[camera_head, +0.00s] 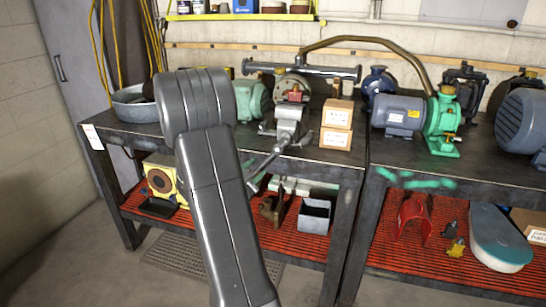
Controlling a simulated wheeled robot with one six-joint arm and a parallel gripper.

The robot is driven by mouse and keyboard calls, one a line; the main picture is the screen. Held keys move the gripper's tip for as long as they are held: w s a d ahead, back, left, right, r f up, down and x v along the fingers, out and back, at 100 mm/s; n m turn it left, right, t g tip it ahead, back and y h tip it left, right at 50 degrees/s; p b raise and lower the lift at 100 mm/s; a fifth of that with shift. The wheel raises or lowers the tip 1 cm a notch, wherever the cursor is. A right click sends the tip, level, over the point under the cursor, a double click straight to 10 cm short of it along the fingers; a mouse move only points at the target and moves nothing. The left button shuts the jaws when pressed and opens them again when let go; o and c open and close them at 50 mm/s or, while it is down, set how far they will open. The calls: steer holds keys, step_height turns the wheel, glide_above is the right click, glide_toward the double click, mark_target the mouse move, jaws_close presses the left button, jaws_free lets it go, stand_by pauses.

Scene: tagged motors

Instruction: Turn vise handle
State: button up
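A grey bench vise (291,118) stands at the front edge of the left workbench, right of my arm. A reddish part shows on top between its jaws. The vise handle (265,168) is a dark bar that slants down and left from the vise's front, below the bench top. My arm (215,190) rises through the middle left of the head view and covers part of the bench. My gripper is not in view, so I cannot see its fingers or whether it touches the handle.
Two small boxes (337,124) stand right of the vise. A grey motor with a green pump (442,120) stands on the right bench. A metal basin (134,104) is at left. The lower shelf (245,219) holds a grey bin and other parts. Floor is free in front.

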mark_target(268, 159)
steer(key=x, duration=1)
steer(key=shift+w+p, duration=0.15)
steer(key=shift+p, duration=0.25)
jaws_close()
